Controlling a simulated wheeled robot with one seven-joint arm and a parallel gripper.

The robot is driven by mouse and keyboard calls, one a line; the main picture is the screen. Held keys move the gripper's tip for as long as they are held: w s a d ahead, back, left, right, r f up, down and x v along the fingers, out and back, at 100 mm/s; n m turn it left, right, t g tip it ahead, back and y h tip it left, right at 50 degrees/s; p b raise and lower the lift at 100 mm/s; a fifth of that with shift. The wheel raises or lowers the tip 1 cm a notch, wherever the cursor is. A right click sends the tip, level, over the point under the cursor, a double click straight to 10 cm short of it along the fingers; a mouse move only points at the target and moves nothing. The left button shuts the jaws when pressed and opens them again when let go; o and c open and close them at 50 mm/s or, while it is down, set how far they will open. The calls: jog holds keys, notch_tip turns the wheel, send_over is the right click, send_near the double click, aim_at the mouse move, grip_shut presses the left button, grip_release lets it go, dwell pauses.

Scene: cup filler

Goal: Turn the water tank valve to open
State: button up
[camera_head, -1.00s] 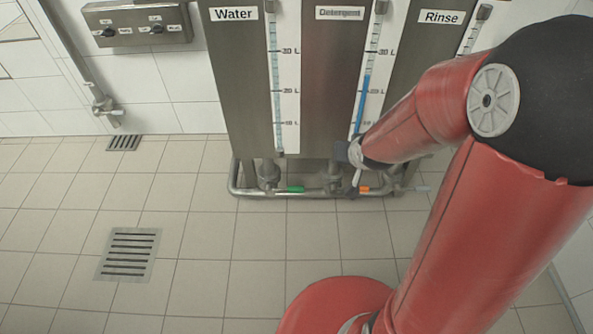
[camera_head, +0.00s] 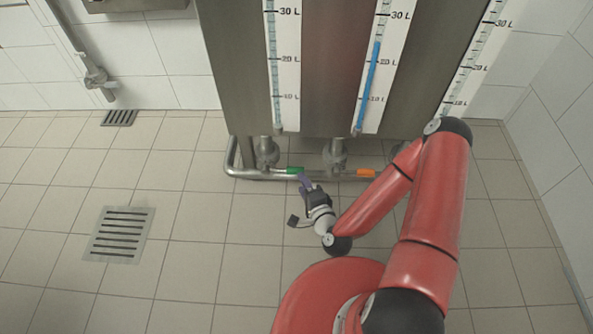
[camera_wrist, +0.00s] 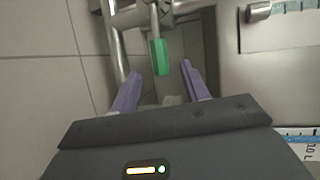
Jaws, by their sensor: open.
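The water tank (camera_head: 233,75) is the leftmost steel tank. Its valve handle (camera_head: 295,170) is green and points right, along the pipe below the tank. My gripper (camera_head: 304,181) is low in front of the pipe, close to the free end of the green handle. In the wrist view my gripper (camera_wrist: 159,81) shows two purple fingers spread apart with nothing held between them. I cannot tell from these views whether a finger touches the handle.
An orange valve handle (camera_head: 366,173) sits to the right on the same pipe (camera_head: 240,172). The detergent tank (camera_head: 325,75) stands beside the water tank. Floor drains (camera_head: 120,234) lie at the left. The tiled floor left of my arm is clear.

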aim_at(296, 171)
jog(key=shift+m+t, duration=0.3)
jog(key=shift+m, duration=0.2)
jog(key=x, duration=0.7)
jog(key=shift+w+f+b, duration=0.3)
grip_shut()
